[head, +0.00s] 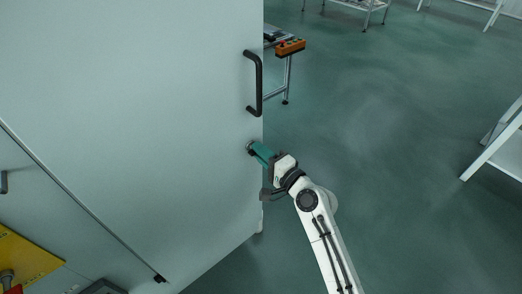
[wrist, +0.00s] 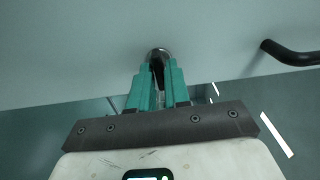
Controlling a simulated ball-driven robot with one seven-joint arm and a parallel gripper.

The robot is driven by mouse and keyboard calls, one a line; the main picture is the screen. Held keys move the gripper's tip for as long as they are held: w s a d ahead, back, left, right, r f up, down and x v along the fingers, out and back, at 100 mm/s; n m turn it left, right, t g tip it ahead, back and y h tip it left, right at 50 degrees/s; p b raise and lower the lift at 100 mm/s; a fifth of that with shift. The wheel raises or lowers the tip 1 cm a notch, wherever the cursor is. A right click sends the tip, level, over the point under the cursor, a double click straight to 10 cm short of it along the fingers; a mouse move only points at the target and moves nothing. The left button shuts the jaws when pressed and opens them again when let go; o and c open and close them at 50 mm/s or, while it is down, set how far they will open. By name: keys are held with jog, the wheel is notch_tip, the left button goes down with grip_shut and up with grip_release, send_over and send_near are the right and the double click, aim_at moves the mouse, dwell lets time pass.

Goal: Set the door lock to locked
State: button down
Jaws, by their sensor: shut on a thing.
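The door (head: 150,90) is a large pale grey panel filling the left of the head view. Its lock (head: 249,147) is a small dark round piece near the right edge, below the handle, mostly hidden by my fingers. In the wrist view the lock (wrist: 158,55) shows as a dark metal ring with a dark part between the fingertips. My gripper (head: 258,151) has teal fingers and is shut on the lock piece. It also shows in the wrist view (wrist: 158,72). I cannot tell which way the lock is turned.
A black bar handle (head: 258,84) stands out from the door above the lock; it also shows in the wrist view (wrist: 290,55). An orange button box (head: 290,47) sits on a frame behind the door edge. The green floor on the right is mostly clear.

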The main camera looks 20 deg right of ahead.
jog(key=shift+f, duration=0.1)
dwell(0.4)
jog(key=c, duration=1.2)
grip_release()
jog(key=shift+b+v, duration=0.95)
jog(key=shift+v, duration=4.5)
jog(key=s+f+n+g+h, duration=0.3)
jog(key=s+f+n+g, duration=1)
jog(key=s, duration=0.5)
jog(key=s+d+g+h, duration=0.1)
jog(key=s, duration=0.2)
jog(key=s+d+g+h, duration=0.1)
jog(key=s, duration=0.3)
jog(key=s+d+f+n+g, duration=0.1)
jog(key=s+d, duration=0.1)
jog(key=s, duration=0.1)
jog(key=shift+s+h, duration=0.15)
jog(key=shift+h, duration=0.25)
